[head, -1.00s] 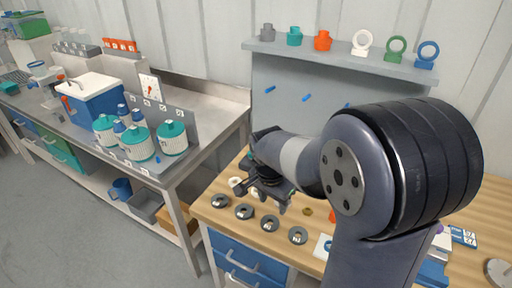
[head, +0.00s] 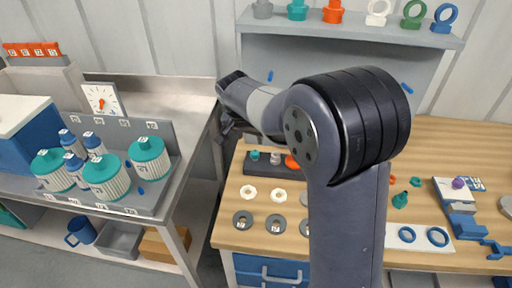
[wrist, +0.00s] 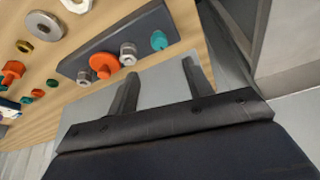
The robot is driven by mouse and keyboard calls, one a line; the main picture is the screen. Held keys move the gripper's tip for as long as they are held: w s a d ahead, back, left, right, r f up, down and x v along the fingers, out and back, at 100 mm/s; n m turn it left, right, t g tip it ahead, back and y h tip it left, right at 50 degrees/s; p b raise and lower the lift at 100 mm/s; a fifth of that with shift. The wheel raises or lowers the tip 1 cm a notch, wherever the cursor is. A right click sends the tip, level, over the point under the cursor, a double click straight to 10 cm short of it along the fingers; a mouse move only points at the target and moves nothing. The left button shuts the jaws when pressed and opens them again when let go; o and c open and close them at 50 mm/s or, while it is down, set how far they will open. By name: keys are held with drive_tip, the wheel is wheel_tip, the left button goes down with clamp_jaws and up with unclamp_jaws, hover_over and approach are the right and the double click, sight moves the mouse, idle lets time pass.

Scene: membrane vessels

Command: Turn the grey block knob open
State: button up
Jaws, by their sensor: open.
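A dark grey block (head: 291,169) lies on the wooden bench. In the wrist view the same block (wrist: 90,58) carries an orange round part (wrist: 104,65), a grey metal knob-like part (wrist: 128,53) and a teal part (wrist: 159,41). I cannot tell which is the knob the task names, or how it is turned. My gripper (wrist: 160,84) is open and empty in the wrist view, its two fingers apart from the block's parts. In the head view it is at the left end of my arm, mostly hidden, above the gap between the benches.
Grey and white rings (head: 249,193) lie at the wooden bench's front left. A shelf (head: 350,29) with coloured fittings hangs behind.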

sight(255, 152)
drive_tip(key=p+x, duration=0.1)
drive_tip(key=x, duration=0.9)
drive_tip(key=shift+w+f+p, duration=0.1)
drive_tip(key=shift+f+p, duration=0.25)
drive_tip(key=c, duration=1)
